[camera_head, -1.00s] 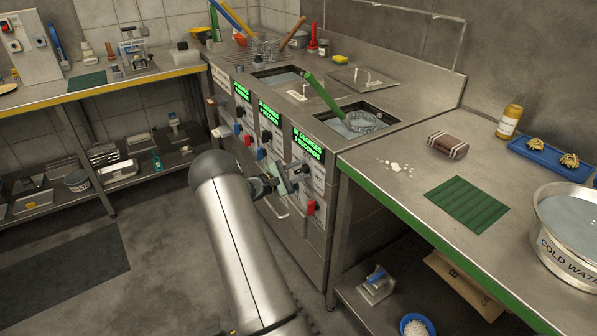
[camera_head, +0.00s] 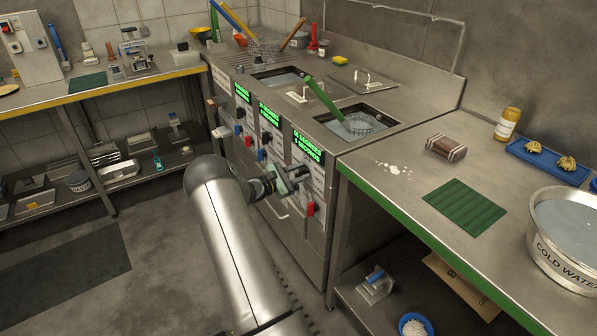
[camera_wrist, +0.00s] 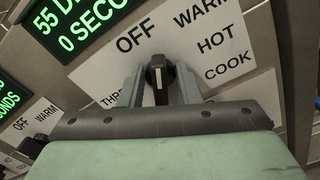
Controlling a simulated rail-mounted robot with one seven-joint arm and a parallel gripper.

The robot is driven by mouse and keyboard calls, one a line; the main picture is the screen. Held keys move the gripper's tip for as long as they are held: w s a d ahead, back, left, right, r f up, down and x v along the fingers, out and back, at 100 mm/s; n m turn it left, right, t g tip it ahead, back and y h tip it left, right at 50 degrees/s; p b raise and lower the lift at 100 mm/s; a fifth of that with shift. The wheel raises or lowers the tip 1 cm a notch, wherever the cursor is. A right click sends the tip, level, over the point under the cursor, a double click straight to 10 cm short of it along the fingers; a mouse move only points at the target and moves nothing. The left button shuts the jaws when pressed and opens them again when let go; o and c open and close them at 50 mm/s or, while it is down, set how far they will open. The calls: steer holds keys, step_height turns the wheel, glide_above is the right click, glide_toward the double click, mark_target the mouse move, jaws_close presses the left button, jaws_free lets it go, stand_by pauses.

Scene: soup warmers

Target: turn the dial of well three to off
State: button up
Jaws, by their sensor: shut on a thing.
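The black dial (camera_wrist: 159,76) of well three sits between my gripper's two fingers in the wrist view. My gripper (camera_wrist: 160,88) is shut on it, a finger at each side. The white label (camera_wrist: 240,50) reads OFF, WARM, HOT and COOK, with "THR" partly showing at left. The dial's white line points roughly up in the picture, towards the gap between OFF and WARM; the exact mark is hard to tell. In the head view, my gripper (camera_head: 290,184) is at the front panel under the nearest green display (camera_head: 308,144), and hides the dial.
A red handle (camera_head: 310,208) sticks out just below my gripper. More displays and blue and red handles line the panel to the left. The steel counter (camera_head: 400,200) with a green front edge stands close on the right.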

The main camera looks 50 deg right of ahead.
steer(key=shift+r+n+p, duration=0.15)
steer(key=shift+n+p, duration=0.25)
steer(key=shift+n, duration=0.3)
steer(key=shift+n+p, duration=0.35)
steer(key=shift+n, duration=0.75)
steer(key=shift+w+n+p, duration=0.15)
steer(key=shift+n+p, duration=0.2)
steer(key=shift+n, duration=0.65)
steer(key=o, duration=0.5)
steer(key=shift+o, duration=0.2)
steer(key=v, duration=1.7)
steer(key=shift+a, duration=0.2)
